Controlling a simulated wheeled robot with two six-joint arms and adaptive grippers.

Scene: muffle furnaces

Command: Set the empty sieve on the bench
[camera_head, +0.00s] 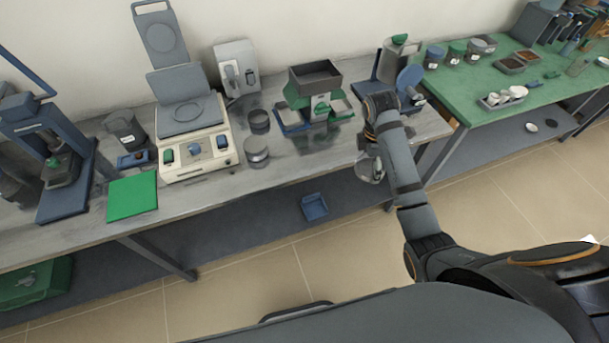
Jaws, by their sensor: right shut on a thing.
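My right gripper (367,139) is at the front edge of the grey bench (215,183), right of its middle. It is mostly hidden behind my own wrist and forearm. It is shut on a round, silvery thing (369,171) that looks like the sieve and shows below the wrist, at the bench's front edge. Its inside cannot be made out. A dark ring-shaped vessel (259,121) and a round metal container (256,152) stand on the bench left of the gripper. My left gripper is not in view.
A splitter-like device (316,78) with green and blue trays stands left of my right arm. A cream machine (198,155) and a green mat (132,196) are further left. A blue tray (314,207) lies on the lower shelf. A green-topped table (480,82) stands right.

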